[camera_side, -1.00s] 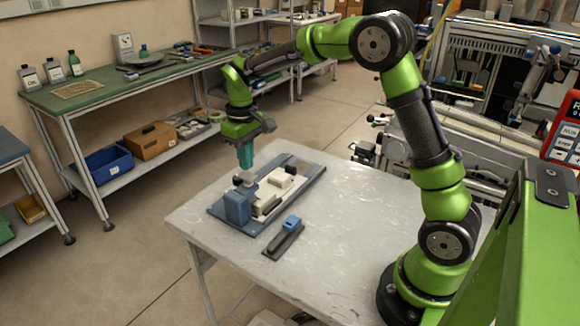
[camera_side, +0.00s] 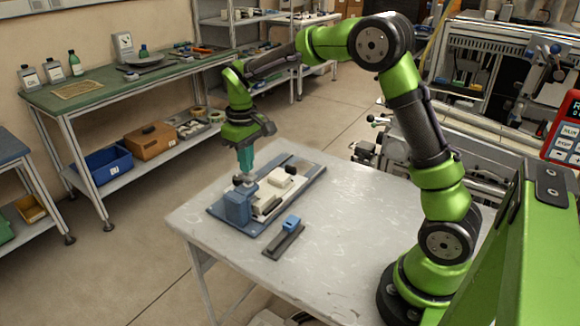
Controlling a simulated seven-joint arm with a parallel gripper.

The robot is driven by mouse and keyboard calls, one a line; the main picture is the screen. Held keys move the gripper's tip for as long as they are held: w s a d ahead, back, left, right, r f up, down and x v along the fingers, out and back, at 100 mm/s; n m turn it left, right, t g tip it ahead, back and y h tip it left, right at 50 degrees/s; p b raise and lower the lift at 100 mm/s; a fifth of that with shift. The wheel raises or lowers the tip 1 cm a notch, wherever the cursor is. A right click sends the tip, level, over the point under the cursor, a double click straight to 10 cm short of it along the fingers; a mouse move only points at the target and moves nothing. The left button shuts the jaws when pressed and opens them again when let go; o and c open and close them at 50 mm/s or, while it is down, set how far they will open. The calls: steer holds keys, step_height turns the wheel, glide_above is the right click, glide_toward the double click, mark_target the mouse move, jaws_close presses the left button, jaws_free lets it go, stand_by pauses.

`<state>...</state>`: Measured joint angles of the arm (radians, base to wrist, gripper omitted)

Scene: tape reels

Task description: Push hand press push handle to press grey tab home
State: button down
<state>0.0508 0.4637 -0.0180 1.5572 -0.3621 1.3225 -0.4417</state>
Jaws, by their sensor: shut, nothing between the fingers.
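The hand press (camera_side: 237,207) is a blue block at the near left end of a blue base plate (camera_side: 303,169) on the table. A small grey-brown part, which looks like its push handle (camera_side: 241,180), sits on top of the block. A white block (camera_side: 282,181) and a pale strip lie on the plate beside the press. I cannot clearly make out the grey tab. My gripper (camera_side: 246,172) has teal fingers, points down and is shut and empty. Its tips are right at the handle; I cannot tell whether they touch.
A dark bar with a blue block (camera_side: 291,223) lies on the table in front of the plate. The light grey table (camera_side: 345,220) is otherwise clear. A green bench (camera_side: 110,88) with bottles stands behind to the left.

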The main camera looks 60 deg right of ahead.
steer(key=shift+f, duration=1.2)
stand_by(4.8)
steer(key=shift+r, duration=3.55)
steer(key=shift+f, duration=0.3)
steer(key=shift+s+a+f+m, duration=0.15)
steer(key=shift+s+f+m, duration=0.25)
steer(key=shift+s, duration=0.05)
steer(key=s+a+r+m+t+y, duration=0.1)
steer(key=s+a+r+t, duration=0.2)
steer(key=s, duration=0.7)
steer(key=s+a+r+m+t+y, duration=0.1)
steer(key=s+a+r+m+t, duration=0.1)
steer(key=s, duration=0.9)
step_height(320, 180, up, 2)
steer(key=shift+a+r+t, duration=0.1)
steer(key=shift+a+t, duration=0.35)
steer(key=shift+t, duration=0.65)
